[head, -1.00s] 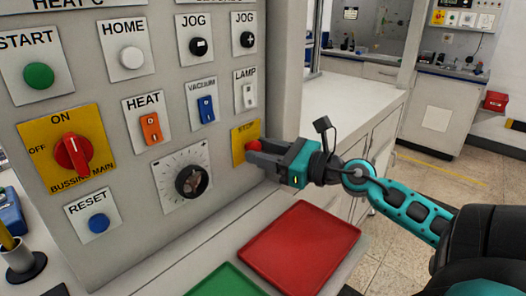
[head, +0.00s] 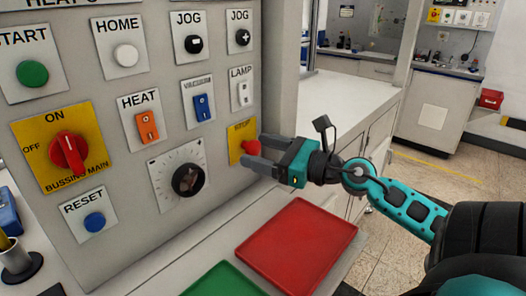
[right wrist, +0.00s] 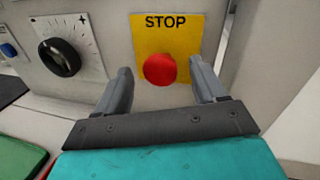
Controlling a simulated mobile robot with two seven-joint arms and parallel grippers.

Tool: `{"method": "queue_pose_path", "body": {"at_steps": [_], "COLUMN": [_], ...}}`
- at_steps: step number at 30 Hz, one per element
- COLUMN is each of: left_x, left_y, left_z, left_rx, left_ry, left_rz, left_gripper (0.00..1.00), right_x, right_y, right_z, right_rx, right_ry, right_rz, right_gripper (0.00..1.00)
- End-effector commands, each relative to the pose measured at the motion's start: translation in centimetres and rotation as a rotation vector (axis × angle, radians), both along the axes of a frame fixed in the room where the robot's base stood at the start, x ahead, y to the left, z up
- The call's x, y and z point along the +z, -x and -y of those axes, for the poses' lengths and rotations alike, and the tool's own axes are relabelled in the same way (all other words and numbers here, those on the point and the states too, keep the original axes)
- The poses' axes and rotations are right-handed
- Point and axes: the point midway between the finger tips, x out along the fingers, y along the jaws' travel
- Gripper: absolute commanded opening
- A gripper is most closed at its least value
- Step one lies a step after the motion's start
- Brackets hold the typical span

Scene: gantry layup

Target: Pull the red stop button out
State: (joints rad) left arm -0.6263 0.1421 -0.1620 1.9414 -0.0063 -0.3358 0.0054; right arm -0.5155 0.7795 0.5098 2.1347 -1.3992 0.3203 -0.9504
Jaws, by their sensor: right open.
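The red stop button (head: 252,147) is a round knob on a yellow plate marked STOP (head: 236,142), low at the right edge of the grey panel. It also shows in the right wrist view (right wrist: 160,69), near the middle between the two fingers. My right gripper (head: 256,153) is open, its fingers pointing at the panel. In the right wrist view (right wrist: 165,85) one finger is on each side of the button, with a gap to it on both sides. My left gripper is not in view.
The grey panel (head: 215,168) carries several other controls, with a black dial (head: 188,180) left of the stop button. A red tray (head: 297,245) and a green tray (head: 222,281) lie below on the bench. The white counter (head: 350,98) behind is mostly clear.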

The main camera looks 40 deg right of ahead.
Motion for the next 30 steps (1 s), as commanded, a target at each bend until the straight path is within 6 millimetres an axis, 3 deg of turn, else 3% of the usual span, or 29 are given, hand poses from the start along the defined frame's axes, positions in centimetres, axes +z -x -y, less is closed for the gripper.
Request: {"method": "queue_pose_path", "body": {"at_steps": [6, 11, 19, 30], "left_x": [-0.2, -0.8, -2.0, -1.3], "left_y": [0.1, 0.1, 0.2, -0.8], "left_z": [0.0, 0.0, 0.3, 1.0], "left_rx": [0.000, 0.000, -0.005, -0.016], "left_ry": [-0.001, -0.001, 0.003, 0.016], "left_rz": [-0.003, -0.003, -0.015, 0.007], "left_gripper": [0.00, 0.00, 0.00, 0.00], "right_x": [-0.1, -0.2, -0.3, -0.1], "right_y": [0.3, 1.7, 6.4, 11.6], "right_z": [0.1, 0.6, 2.2, 3.8], "right_rx": [-0.002, -0.004, -0.007, -0.002], "right_ry": [-0.001, -0.004, -0.003, 0.000], "right_rz": [0.001, 0.000, 0.000, 0.000], "right_gripper": [0.70, 0.70, 0.70, 0.70]}}
